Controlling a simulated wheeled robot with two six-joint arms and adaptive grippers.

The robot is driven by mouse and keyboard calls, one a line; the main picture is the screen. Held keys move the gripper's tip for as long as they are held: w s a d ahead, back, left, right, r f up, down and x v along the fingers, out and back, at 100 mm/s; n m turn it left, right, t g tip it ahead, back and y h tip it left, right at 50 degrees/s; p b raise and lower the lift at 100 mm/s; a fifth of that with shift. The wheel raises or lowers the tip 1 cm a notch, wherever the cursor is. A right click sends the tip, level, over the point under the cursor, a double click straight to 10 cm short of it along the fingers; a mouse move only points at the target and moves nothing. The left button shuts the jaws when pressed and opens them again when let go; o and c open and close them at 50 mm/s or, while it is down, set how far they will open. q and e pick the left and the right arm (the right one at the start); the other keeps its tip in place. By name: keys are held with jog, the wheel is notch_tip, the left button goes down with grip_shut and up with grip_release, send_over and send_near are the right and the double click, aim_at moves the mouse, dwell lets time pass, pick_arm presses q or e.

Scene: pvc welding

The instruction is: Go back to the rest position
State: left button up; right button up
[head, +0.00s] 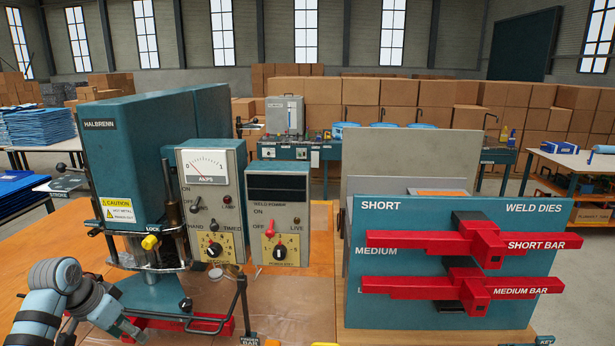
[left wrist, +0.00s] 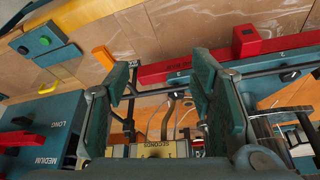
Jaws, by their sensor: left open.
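My left gripper (head: 132,335) is low at the left of the head view, in front of the teal Halbrenn welding machine (head: 125,160). In the left wrist view its two dark green fingers (left wrist: 165,85) stand wide apart. No object is clamped between them. A red bar (head: 180,325) lies low at the machine's front, close to the gripper; it also shows beyond the fingertips in the left wrist view (left wrist: 272,45). A black rod passes behind the fingers there. Whether the fingers touch anything is unclear. My right gripper is in neither view.
The weld dies rack (head: 400,312) at the right holds a red short bar (head: 425,240) and a red medium bar (head: 420,286). A grey amps box (head: 212,165) and a weld power box (head: 278,212) stand beside the machine. A black lever (head: 243,300) rises near the gripper.

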pick_arm(q)
jog(key=s+d+f+n+g+y+b, duration=0.1)
jog(key=s+f, duration=0.3)
jog(key=f, duration=0.8)
jog(key=s+d+f+n, duration=0.15)
jog(key=s+f, duration=0.35)
jog(key=f, duration=0.6)
jog(key=s+d+f+n+g+y+b, duration=0.15)
jog(key=s+f, duration=0.25)
jog(key=f, duration=0.8)
jog(key=s+d+f, duration=0.4)
jog(key=s+f, duration=0.1)
jog(key=s, duration=0.5)
jog(key=s+d+f+b, duration=0.1)
jog(key=s+d+f, duration=0.3)
jog(key=s, duration=0.7)
jog(key=s+d+f+m, duration=0.1)
jog(key=s+d+f, duration=0.3)
jog(key=s+f, duration=0.3)
jog(key=s, duration=0.4)
jog(key=shift+s+d+f, duration=0.15)
jog(key=shift+s+f, duration=0.1)
jog(key=shift+f, duration=0.15)
jog(key=shift+g+h, duration=0.25)
jog(key=shift+w, duration=0.15)
